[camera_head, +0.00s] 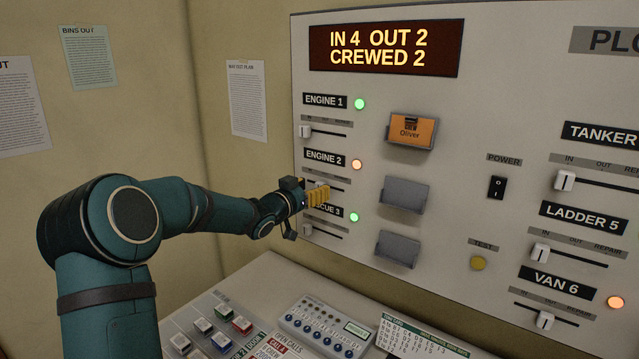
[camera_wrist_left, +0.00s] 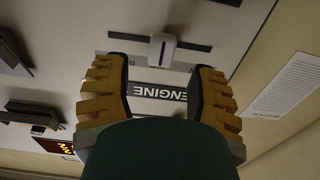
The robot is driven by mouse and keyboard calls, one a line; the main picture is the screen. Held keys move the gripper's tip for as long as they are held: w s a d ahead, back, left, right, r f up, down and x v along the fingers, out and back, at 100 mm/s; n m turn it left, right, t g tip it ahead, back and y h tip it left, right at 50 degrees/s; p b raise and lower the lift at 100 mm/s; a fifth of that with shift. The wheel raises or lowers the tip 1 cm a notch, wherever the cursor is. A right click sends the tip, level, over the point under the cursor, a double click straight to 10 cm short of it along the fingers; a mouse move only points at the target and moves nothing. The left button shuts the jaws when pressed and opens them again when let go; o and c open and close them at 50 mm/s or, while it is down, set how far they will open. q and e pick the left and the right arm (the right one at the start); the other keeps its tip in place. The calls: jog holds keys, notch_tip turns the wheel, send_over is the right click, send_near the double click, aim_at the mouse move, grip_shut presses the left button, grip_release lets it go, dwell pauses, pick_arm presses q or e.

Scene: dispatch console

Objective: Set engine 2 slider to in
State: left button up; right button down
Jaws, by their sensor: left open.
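The engine 2 slider's track (camera_head: 337,189) lies below the ENGINE 2 label (camera_head: 325,158), beside a lit orange lamp. In the head view its knob is mostly hidden by my left gripper (camera_head: 318,195). In the upside-down left wrist view, a white slider knob (camera_wrist_left: 162,50) stands near the middle of its track, by an ENGINE label (camera_wrist_left: 158,92) whose number is hidden. My left gripper (camera_wrist_left: 160,92) also shows there, its yellow-padded fingers apart, with the knob beyond the gap between them. I cannot tell if a finger touches it. My right gripper is not in view.
The engine 1 slider (camera_head: 306,131) is above and the rescue 3 slider (camera_head: 307,230) below, both at the left of their tracks. Card holders (camera_head: 404,194) stick out to the right. A sloped desk (camera_head: 250,285) with buttons lies below. The display (camera_head: 386,48) reads IN 4 OUT 2 CREWED 2.

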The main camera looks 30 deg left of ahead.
aim_at(318, 185)
pick_arm(q)
jog(key=shift+w+d, duration=0.15)
jog(key=shift+w, duration=1.55)
jog(key=shift+s, duration=0.1)
grip_shut()
